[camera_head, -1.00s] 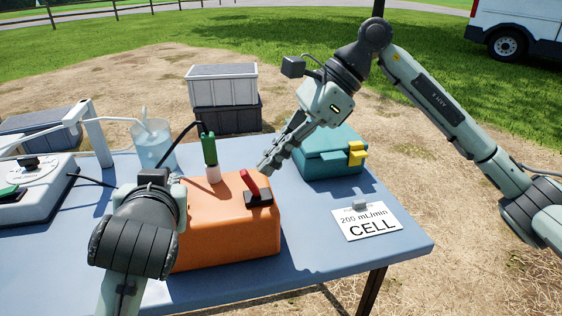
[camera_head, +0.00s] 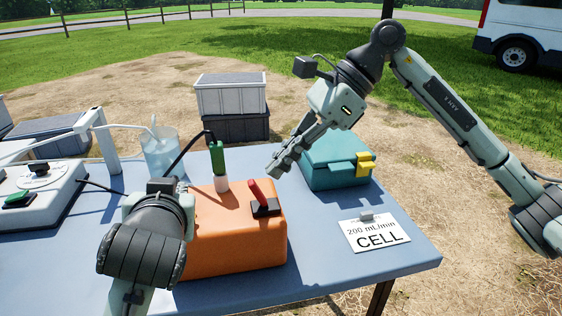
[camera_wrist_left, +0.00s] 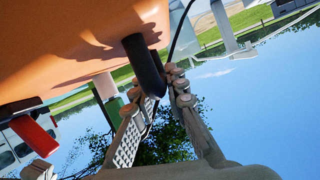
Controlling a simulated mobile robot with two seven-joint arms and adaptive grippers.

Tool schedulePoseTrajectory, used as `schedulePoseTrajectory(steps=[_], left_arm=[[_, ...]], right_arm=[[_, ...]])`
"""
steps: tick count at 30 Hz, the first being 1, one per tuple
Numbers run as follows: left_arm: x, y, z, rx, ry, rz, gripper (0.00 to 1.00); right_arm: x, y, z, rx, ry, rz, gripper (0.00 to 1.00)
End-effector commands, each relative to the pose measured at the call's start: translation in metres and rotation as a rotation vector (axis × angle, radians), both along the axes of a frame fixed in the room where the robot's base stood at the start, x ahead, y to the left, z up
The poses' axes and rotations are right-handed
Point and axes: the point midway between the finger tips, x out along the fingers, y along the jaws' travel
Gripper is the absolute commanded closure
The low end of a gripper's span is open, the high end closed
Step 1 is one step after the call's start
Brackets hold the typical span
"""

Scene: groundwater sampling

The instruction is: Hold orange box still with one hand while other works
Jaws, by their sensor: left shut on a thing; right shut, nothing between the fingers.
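The orange box (camera_head: 240,243) stands on the blue table. A black switch base with a red lever (camera_head: 258,193) is on its top, and a green and white probe (camera_head: 218,165) on a black cable stands at its far side. My left gripper (camera_wrist_left: 155,90) is shut on a black post (camera_wrist_left: 143,62) that sticks out of the orange box, seen in the left wrist view. In the head view my left wrist hides its fingers. My right gripper (camera_head: 275,168) is shut and empty, in the air above and beyond the red lever, apart from the box.
A teal case (camera_head: 330,172) with a yellow latch stands behind right. A card reading "200 mL/min CELL" (camera_head: 376,235) is at the right. A clear beaker (camera_head: 160,155) and white apparatus (camera_head: 45,200) are at the left. The front right tabletop is clear.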

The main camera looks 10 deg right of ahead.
Motion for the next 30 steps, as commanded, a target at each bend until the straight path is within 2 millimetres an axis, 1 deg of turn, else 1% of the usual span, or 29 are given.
schedulePoseTrajectory(steps=[4,8,12,15,18,21,25,30], left_arm=[[0.0,0.0,0.0,0.0,0.001,0.0,1.0],[0.0,0.0,0.0,0.0,0.001,0.0,1.0],[0.0,0.0,0.0,0.0,0.001,0.0,1.0],[0.0,0.0,0.0,0.0,0.001,0.0,1.0],[0.0,0.0,0.0,0.0,0.001,0.0,1.0],[0.0,0.0,0.0,0.0,0.001,0.0,1.0],[0.0,0.0,0.0,0.0,0.001,0.001,1.0],[0.0,0.0,0.0,0.0,0.001,0.001,1.0]], right_arm=[[0.001,-0.012,0.006,0.0,-0.002,-0.003,1.0],[0.001,-0.036,0.016,-0.002,-0.001,-0.006,1.0],[0.001,-0.048,0.048,0.001,-0.006,-0.002,1.0],[0.0,-0.056,0.069,0.001,-0.004,-0.002,1.0],[0.001,-0.063,0.086,0.0,-0.004,-0.002,1.0],[0.0,-0.067,0.099,0.001,-0.003,-0.001,1.0],[0.0,-0.071,0.107,-0.001,-0.002,-0.001,1.0],[0.0,-0.072,0.11,0.0,0.001,-0.001,1.0]])
